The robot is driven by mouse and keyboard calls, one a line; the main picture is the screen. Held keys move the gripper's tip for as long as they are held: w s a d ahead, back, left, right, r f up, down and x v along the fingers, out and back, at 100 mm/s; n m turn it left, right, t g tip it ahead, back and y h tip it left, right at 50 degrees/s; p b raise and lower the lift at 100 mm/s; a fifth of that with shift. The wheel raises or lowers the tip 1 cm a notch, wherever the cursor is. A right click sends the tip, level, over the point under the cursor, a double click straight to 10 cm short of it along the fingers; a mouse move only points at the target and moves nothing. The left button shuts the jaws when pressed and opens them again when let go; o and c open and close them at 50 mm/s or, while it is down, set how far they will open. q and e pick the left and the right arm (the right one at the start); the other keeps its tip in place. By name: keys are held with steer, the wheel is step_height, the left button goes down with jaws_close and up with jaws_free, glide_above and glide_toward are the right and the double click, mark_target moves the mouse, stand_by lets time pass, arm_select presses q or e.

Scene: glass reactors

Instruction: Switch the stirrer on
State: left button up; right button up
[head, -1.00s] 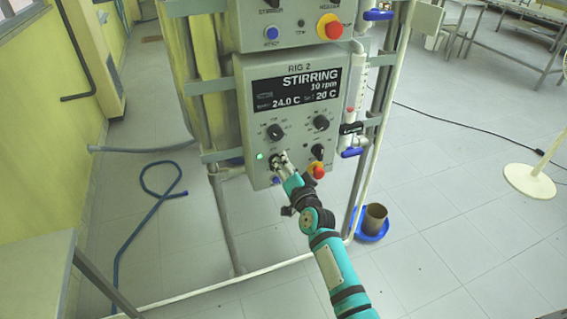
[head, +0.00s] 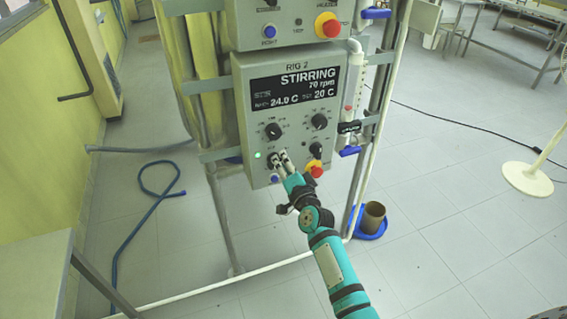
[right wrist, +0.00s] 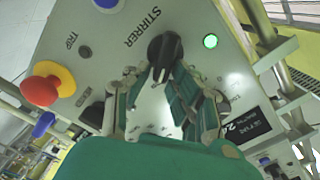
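The black stirrer knob (right wrist: 165,52) sits under the label STIRRER on the grey panel of RIG 2 (head: 251,120). A green lamp (right wrist: 210,41) beside it is lit; it also shows in the head view (head: 258,155). The display (head: 293,88) reads STIRRING, 70 rpm, 24.0 C and 20 C. My right gripper (head: 282,158) is at the panel's lower left. In the right wrist view its fingers (right wrist: 160,76) are spread, one on each side of the knob's near end, with gaps visible. In the head view the fingers partly hide the knob. My left gripper is not in view.
A red button on a yellow base (head: 316,169), a blue button (head: 274,178) and other black knobs (head: 319,121) are close by. A pipe frame (head: 362,190) surrounds the rig. A blue hose (head: 118,250) lies on the floor at left.

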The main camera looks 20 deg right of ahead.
steer(key=shift+o, duration=1.2)
steer(key=s, duration=1.2)
steer(key=shift+d, duration=0.2)
